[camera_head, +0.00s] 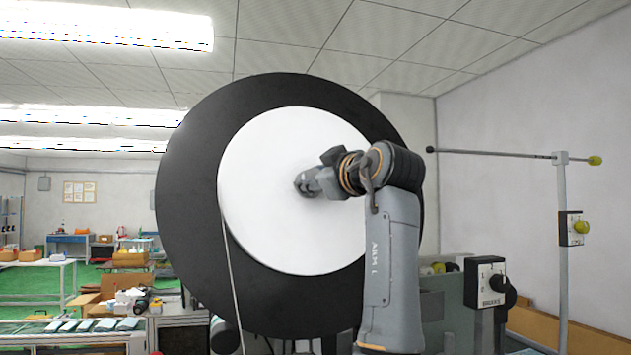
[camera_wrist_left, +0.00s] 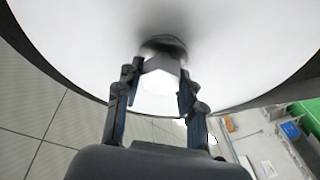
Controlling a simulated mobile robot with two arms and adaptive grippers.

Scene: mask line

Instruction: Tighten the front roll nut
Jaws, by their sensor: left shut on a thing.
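The large white roll (camera_head: 280,235) stands upright in front of a wide black disc (camera_head: 185,200) in the head view. My left gripper (camera_head: 304,184) is at the middle of the roll's white face and mostly covers the nut there. In the left wrist view, the pale, faceted roll nut (camera_wrist_left: 161,66) sits on a dark round collar (camera_wrist_left: 163,46) at the roll's centre. The fingers of my left gripper (camera_wrist_left: 160,84) stand on either side of the nut and are shut on it. My right gripper is not in view.
A control box with a black knob (camera_head: 487,283) stands to the right, by a grey post (camera_head: 562,240) with a horizontal rod (camera_head: 500,154). Benches with boxes and small packs (camera_head: 95,325) lie at the lower left. Green floor shows beyond.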

